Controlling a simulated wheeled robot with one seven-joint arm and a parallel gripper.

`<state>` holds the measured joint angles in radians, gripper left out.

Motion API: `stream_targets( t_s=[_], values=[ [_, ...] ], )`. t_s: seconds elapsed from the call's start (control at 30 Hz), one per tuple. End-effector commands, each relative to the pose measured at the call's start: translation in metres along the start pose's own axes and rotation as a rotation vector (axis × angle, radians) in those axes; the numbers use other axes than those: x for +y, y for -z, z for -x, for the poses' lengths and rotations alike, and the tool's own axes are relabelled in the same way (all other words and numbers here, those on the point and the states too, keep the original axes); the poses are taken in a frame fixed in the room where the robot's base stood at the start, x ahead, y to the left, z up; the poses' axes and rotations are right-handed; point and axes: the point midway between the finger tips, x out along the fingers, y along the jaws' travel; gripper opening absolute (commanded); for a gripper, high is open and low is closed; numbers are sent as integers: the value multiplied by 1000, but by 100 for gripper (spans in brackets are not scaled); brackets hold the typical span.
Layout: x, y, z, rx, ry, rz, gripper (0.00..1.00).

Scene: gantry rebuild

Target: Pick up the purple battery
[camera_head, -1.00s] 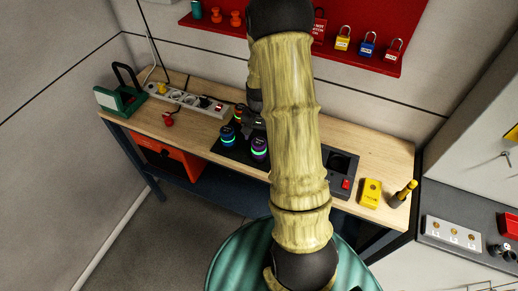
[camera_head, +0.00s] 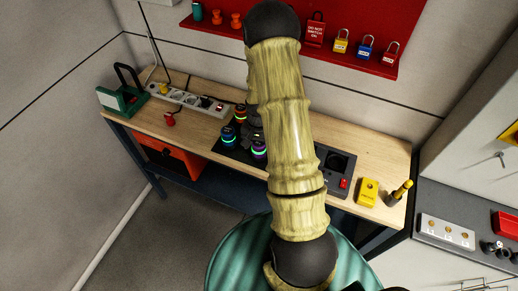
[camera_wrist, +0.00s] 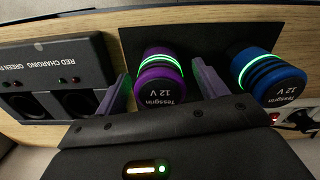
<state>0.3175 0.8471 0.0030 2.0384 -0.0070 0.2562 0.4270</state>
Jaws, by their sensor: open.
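The purple battery (camera_wrist: 161,84) has a glowing green ring and a dark cap end marked "Tessgrin 12 V". It stands on a black pad (camera_wrist: 200,42) and also shows in the head view (camera_head: 259,149), left of my arm. My gripper (camera_wrist: 163,78) is open, with one finger on each side of the purple battery. I cannot tell whether either finger touches it. In the head view my gripper is mostly hidden by my arm.
A blue battery (camera_wrist: 268,76) stands close beside the right finger. A charging unit (camera_wrist: 60,75) with dark sockets lies left in the wrist view. A power strip (camera_head: 188,97) lies along the wooden bench (camera_head: 380,150).

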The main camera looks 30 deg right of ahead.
Motion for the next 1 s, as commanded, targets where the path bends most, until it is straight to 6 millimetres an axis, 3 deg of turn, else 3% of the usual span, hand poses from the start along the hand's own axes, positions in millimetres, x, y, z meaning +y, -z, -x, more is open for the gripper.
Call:
stream_targets(
  t_s=[0.3, 0.6, 0.63, 1.0],
  values=[
    [0, 0, 0, 0, 0, 0, 72],
    [0, 0, 0, 0, 0, 0, 15],
    [0, 0, 1, 1, 0, 0, 12],
    [0, 1, 6, 4, 1, 0, 12]
  ],
)
